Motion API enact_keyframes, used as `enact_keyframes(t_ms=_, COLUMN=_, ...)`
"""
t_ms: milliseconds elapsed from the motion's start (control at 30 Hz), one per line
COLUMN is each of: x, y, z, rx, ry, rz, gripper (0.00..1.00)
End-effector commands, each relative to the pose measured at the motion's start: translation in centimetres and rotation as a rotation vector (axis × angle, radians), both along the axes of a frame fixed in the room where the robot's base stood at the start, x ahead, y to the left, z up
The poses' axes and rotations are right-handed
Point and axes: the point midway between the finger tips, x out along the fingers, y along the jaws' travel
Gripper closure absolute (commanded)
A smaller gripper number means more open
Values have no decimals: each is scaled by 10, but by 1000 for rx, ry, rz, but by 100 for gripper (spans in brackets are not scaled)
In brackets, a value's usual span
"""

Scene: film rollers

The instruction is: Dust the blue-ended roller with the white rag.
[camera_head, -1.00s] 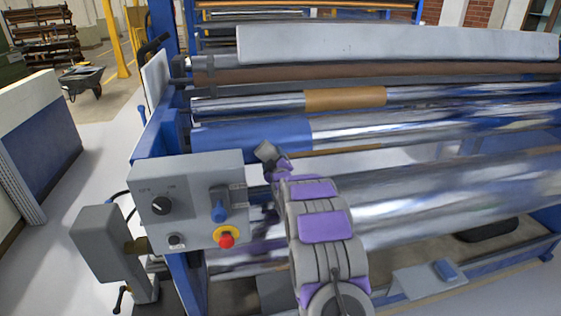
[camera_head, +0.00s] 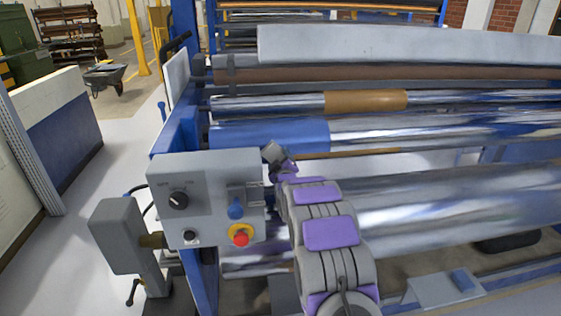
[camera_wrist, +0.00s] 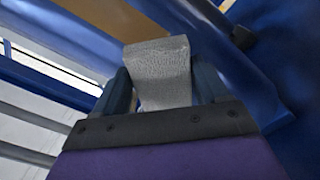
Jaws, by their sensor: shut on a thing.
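The blue-ended roller has a blue left part (camera_head: 265,136) and a shiny chrome length running right. My gripper (camera_head: 277,158) is at the front lower side of its blue part. In the wrist view, my gripper (camera_wrist: 162,84) is shut on the white rag (camera_wrist: 160,62), which looks light grey and woven and sticks out past the fingertips. The rag also shows small and grey in the head view (camera_head: 272,150). The blue roller surface (camera_wrist: 225,65) lies just beyond and right of the rag in the wrist view. I cannot tell whether they touch.
A grey control box (camera_head: 205,195) with knobs and a red button stands left of my arm. A roller with a brown band (camera_head: 365,100) lies above, and a large chrome roller (camera_head: 460,205) lies below. Open floor (camera_head: 90,230) is at the left.

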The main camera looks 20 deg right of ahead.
Motion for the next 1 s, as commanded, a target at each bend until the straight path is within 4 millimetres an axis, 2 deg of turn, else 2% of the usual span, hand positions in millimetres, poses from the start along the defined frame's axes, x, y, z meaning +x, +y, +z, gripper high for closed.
enact_keyframes(t_ms=167, x=-6, y=1, z=0, rx=0, ry=1, rz=-1, gripper=51)
enact_keyframes(t_ms=733, x=-54, y=15, z=-2, rx=2, ry=4, rz=-1, gripper=51)
enact_keyframes(t_ms=1000, x=-58, y=16, z=-1, rx=0, ry=1, rz=-1, gripper=51)
